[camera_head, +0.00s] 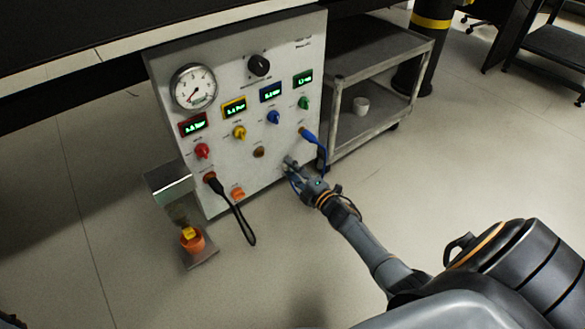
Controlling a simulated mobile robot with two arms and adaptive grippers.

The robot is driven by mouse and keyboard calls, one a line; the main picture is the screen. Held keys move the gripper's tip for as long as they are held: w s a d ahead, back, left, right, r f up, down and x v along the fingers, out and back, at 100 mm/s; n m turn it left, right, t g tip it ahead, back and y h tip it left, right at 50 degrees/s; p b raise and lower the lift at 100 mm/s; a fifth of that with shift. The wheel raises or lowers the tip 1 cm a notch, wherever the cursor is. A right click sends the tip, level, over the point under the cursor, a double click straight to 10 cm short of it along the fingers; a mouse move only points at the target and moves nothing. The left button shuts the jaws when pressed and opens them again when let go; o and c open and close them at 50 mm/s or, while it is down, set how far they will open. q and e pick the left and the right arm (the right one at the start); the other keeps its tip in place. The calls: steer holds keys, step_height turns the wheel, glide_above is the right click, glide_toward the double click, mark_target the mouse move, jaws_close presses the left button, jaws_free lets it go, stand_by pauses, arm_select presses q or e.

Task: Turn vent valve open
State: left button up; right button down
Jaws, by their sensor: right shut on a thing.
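The white instrument panel (217,139) stands upright and tilted in the view. My right gripper (290,164) is at the lower right of the panel's face, with its arm coming in from the lower right. It is shut on a small part at the panel, which I take to be the vent valve. The fingers hide nearly all of that part, so its handle's angle cannot be read. My left gripper is not in view.
A blue plug (308,138) with a hanging cable is just above right of my gripper. A black cable (232,208) hangs in front of the panel. A grey cart (376,66) is at right. Floor in front is clear.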

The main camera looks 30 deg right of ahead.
steer(key=shift+d+m, duration=0.1)
steer(key=shift+m, duration=0.4)
steer(key=c, duration=1)
jaws_free()
steer(key=shift+o, duration=0.2)
steer(key=s, duration=1.2)
steer(key=shift+d, duration=0.45)
